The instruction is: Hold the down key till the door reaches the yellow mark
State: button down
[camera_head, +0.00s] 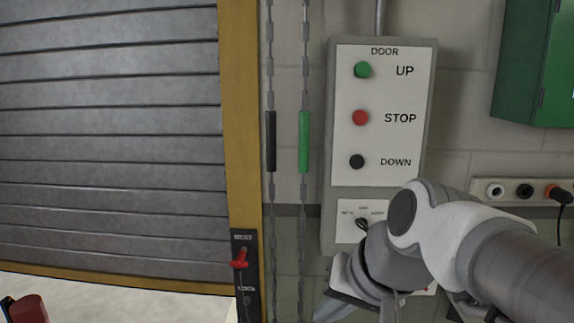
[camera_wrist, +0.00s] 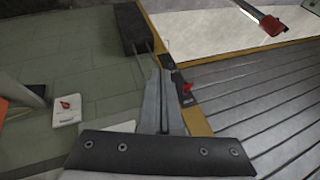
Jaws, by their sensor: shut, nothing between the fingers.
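The grey door control box (camera_head: 328,150) has a green UP button (camera_head: 362,70), a red STOP button (camera_head: 360,117) and the black DOWN key (camera_head: 357,162). Nothing covers the DOWN key in the head view. The slatted grey door (camera_head: 110,150) hangs at the left, with its yellowish bottom edge (camera_head: 120,280) above pale floor. I cannot pick out a separate yellow mark. My gripper (camera_wrist: 158,75) is shut and empty in the wrist view. In the head view my wrist is below the DOWN key, in front of the box's lower part; the fingertips are hidden there.
A yellow door post (camera_head: 239,120) stands beside the door, with a red lever (camera_head: 240,259) low on it. Two chains with black (camera_head: 271,141) and green (camera_head: 304,141) grips hang left of the box. A socket strip (camera_head: 508,191) and green cabinet (camera_head: 525,60) are at right.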

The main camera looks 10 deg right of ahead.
aim_at(357, 162)
jog(key=w+d+r+m+t+y+b, duration=0.2)
jog(key=w+d+r+m+t, duration=0.4)
jog(key=w+d+r+m, duration=0.6)
jog(key=w+d+b, duration=0.1)
jog(key=w, duration=0.1)
jog(key=shift+w+d+r+m+y, duration=0.3)
jog(key=shift+w+d+r+y, duration=0.05)
jog(key=shift+d+y, duration=0.05)
jog(key=shift+w+d+p, duration=0.4)
jog(key=shift+w, duration=1)
jog(key=shift+w+d+p, duration=0.4)
jog(key=shift+w+p, duration=0.05)
jog(key=shift+w, duration=1)
jog(key=shift+w+d+p, duration=0.4)
jog(key=shift+w, duration=1)
jog(key=shift+w, duration=0.15)
jog(key=shift+w+d, duration=0.15)
jog(key=shift+w, duration=0.1)
